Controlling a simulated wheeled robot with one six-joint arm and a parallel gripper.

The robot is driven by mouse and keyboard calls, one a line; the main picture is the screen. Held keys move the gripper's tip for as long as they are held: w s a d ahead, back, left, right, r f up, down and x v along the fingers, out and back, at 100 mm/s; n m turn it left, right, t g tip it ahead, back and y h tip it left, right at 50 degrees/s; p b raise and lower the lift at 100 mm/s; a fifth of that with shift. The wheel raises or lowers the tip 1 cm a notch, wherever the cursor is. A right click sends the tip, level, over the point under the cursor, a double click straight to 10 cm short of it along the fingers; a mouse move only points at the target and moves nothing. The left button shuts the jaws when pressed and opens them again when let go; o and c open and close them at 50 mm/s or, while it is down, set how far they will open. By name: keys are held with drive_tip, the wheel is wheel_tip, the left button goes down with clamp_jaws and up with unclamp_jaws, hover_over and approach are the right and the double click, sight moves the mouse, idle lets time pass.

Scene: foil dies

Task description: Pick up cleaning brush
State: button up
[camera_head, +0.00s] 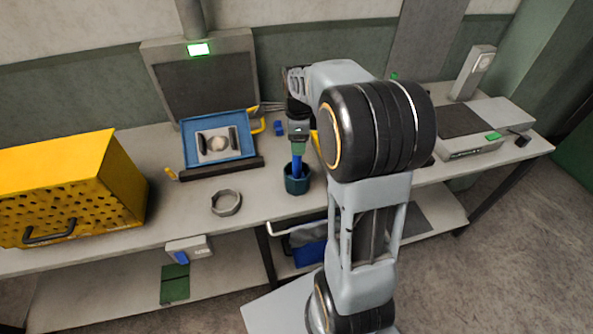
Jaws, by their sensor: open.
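A blue upright handle (297,168), which looks like the cleaning brush, stands in a dark teal round cup (297,184) near the bench's front edge. Its lower end is hidden inside the cup. My gripper (299,150) points down right above the handle, with its greenish tips at or around the handle's top. The gripper is open. From this view I cannot tell whether the tips touch the handle.
On the bench (262,190), a metal ring (226,202) lies left of the cup. A blue tray (218,140) stands behind it, and a yellow perforated box (70,185) is far left. A grey device (475,128) is at the right. Bare bench surrounds the ring.

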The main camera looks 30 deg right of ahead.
sight(297, 167)
wheel_tip(297, 167, down, 5)
drive_tip(key=shift+f+p, duration=0.1)
drive_tip(key=shift+p, duration=0.4)
drive_tip(key=shift+c, duration=0.2)
drive_tip(key=c, duration=0.9)
drive_tip(key=shift+c, duration=0.3)
